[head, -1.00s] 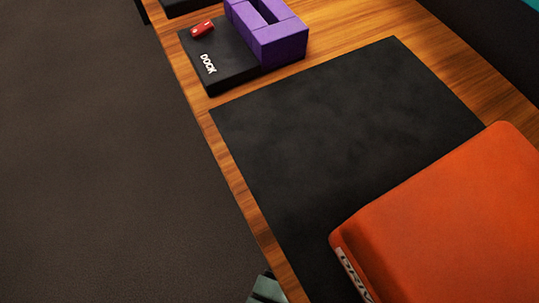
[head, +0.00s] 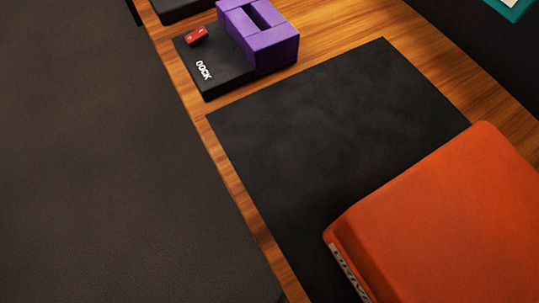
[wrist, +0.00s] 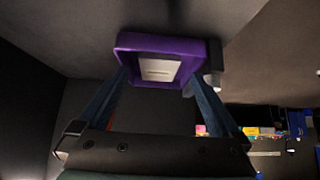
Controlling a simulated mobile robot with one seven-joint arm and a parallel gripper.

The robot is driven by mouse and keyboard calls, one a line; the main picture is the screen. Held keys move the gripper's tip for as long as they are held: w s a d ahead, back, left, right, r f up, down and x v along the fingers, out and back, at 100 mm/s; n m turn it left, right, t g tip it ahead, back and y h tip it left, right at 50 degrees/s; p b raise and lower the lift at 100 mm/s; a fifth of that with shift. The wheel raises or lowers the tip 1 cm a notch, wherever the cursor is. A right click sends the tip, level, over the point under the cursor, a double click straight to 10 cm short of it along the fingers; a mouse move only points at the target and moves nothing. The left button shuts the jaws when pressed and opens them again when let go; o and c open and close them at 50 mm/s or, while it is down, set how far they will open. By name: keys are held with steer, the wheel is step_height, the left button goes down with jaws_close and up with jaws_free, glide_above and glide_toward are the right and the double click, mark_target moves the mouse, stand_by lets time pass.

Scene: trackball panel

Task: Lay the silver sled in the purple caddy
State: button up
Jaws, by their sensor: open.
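A purple, shallow open-topped tray (wrist: 128,42) with a pale panel inside shows in the wrist view, past the fingertips. It may be the purple caddy; I cannot tell for sure. My gripper (wrist: 158,84) is open, its two blue-grey fingers spread apart, with nothing seen held between them. Whether the fingertips touch the tray cannot be told. A small greyish piece (wrist: 214,80) is at the tray's right side. A purple block with a slot (head: 276,48) stands on a black dock base (head: 215,68) in the head view. I cannot identify the silver sled in either view.
A small red piece (head: 196,36) lies on the dock base. A large orange box (head: 440,220) covers the near right of a black mat (head: 330,120) on the wooden table (head: 335,45). The rest of the mat is bare. Dark floor (head: 90,150) lies left.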

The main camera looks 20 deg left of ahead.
steer(key=s+d, duration=0.1)
steer(key=d, duration=0.1)
steer(key=s+d, duration=0.4)
steer(key=shift+d, duration=0.15)
steer(key=shift+w, duration=0.1)
stand_by(0.3)
